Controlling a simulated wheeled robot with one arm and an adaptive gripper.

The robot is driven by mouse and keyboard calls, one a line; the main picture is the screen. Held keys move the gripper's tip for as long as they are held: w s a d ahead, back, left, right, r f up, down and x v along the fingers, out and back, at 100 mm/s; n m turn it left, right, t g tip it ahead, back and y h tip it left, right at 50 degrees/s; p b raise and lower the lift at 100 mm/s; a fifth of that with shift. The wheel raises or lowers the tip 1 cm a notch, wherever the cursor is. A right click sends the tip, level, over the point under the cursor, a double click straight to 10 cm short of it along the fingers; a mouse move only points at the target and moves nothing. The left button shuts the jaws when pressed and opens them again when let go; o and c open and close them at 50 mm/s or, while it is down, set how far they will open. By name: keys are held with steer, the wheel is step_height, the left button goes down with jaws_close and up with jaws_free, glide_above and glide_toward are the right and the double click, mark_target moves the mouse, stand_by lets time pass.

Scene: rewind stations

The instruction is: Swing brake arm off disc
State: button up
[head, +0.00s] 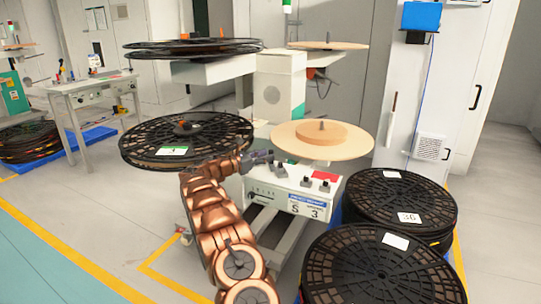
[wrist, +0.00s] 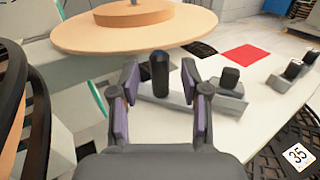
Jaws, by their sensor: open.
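The pale wooden disc (head: 355,147) lies flat on the right side of the rewind station, with a smaller round hub on it. It fills the top of the wrist view (wrist: 80,38). My gripper (head: 262,156) is at the disc's left front edge. In the wrist view my gripper (wrist: 159,85) is open, one finger on each side of an upright black knob (wrist: 160,70). The knob stands on a grey bar (wrist: 170,108) just in front of the disc's rim, probably the brake arm. The fingers hide the bar's ends.
A black reel (head: 150,145) sits left of my gripper. The control panel (head: 290,198) is below, with several knobs and a red patch (head: 324,177). Stacked black reels (head: 400,205) stand at the right. Floor at the lower left is clear.

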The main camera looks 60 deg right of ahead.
steer(key=v, duration=0.9)
